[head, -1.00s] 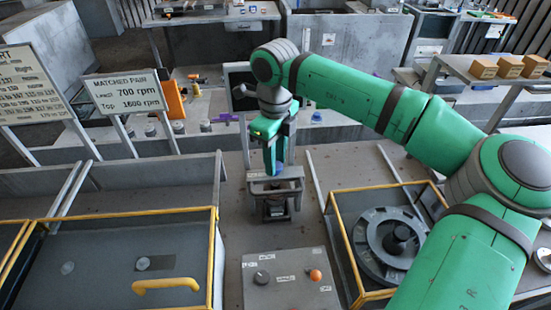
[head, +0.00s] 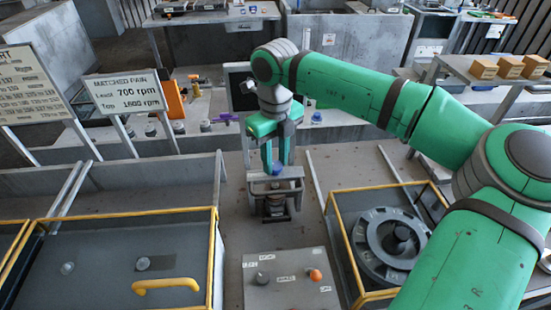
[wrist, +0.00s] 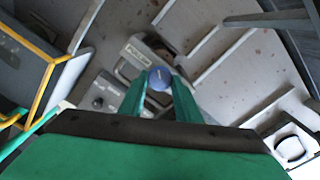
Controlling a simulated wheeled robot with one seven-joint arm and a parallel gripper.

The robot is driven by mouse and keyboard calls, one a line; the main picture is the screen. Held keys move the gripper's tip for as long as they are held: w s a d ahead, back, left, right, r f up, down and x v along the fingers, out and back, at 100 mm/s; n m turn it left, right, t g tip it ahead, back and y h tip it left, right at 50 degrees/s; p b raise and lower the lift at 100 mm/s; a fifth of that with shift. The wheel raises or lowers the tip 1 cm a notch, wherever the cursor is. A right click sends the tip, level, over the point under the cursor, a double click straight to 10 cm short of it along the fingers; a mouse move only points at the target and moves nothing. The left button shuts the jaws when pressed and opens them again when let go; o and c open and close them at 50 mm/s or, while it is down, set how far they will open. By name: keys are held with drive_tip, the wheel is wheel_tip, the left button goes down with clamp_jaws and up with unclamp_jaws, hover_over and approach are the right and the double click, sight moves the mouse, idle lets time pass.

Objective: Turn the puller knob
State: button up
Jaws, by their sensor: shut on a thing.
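The puller (head: 262,187) is a grey bracket frame standing on the bench in the middle of the head view. Its blue puller knob (head: 278,169) sits at the top. My gripper (head: 277,164) points down, with its two green fingers shut on the knob. In the wrist view the round blue knob (wrist: 159,78) shows a light mark on top. It lies between the green fingertips of my gripper (wrist: 159,90). The puller's labelled grey body (wrist: 137,52) shows beyond it. The lower part of the puller is partly hidden by its own frame.
A control box (head: 290,281) with a dark dial and an orange button stands in front of the puller. A yellow-edged guard (head: 213,265) with a yellow handle is at left. A yellow-framed bay with a round impeller (head: 372,246) is at right.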

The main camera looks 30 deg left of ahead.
sight(275, 165)
drive_tip(key=shift+s+a+r, duration=0.1)
drive_tip(key=shift+a, duration=0.05)
drive_tip(key=o, duration=1.1)
drive_tip(key=shift+c, duration=0.2)
wheel_tip(275, 165, up, 11)
